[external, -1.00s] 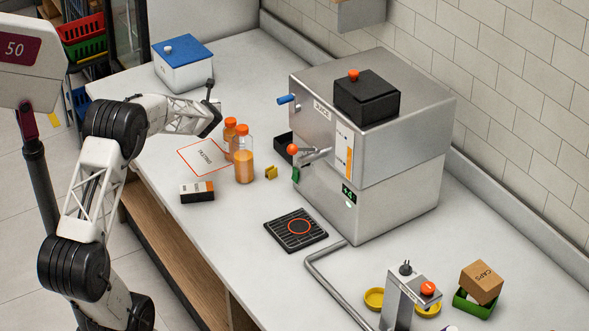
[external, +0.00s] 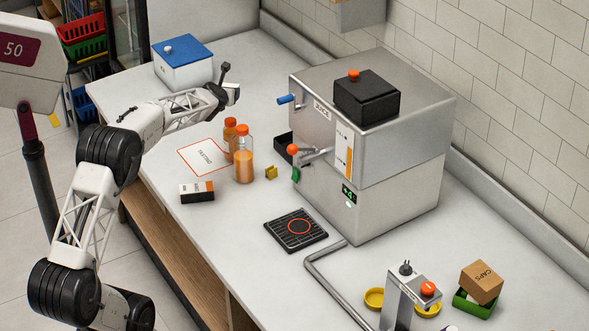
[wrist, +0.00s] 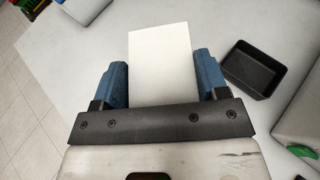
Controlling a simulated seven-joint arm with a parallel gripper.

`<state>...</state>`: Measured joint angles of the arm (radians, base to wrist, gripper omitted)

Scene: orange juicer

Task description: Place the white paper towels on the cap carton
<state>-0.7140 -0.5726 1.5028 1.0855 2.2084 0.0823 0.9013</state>
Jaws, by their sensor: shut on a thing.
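My gripper (wrist: 160,82) is shut on a white block, the paper towels (wrist: 160,58), which sits between its blue fingers in the wrist view. In the external view my gripper (external: 231,88) is raised above the back part of the counter, to the right of the blue-lidded box; the towels are hard to make out there. The cap carton (external: 482,281) is a brown box marked CAPS at the front right. It sits tilted in a green tray (external: 472,304), far from my gripper.
A steel juicer (external: 370,150) stands between my gripper and the carton. Two orange bottles (external: 243,160) stand below my gripper. A black tray (wrist: 265,70) lies beside the juicer. A steel post with an orange knob (external: 428,289) stands left of the carton.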

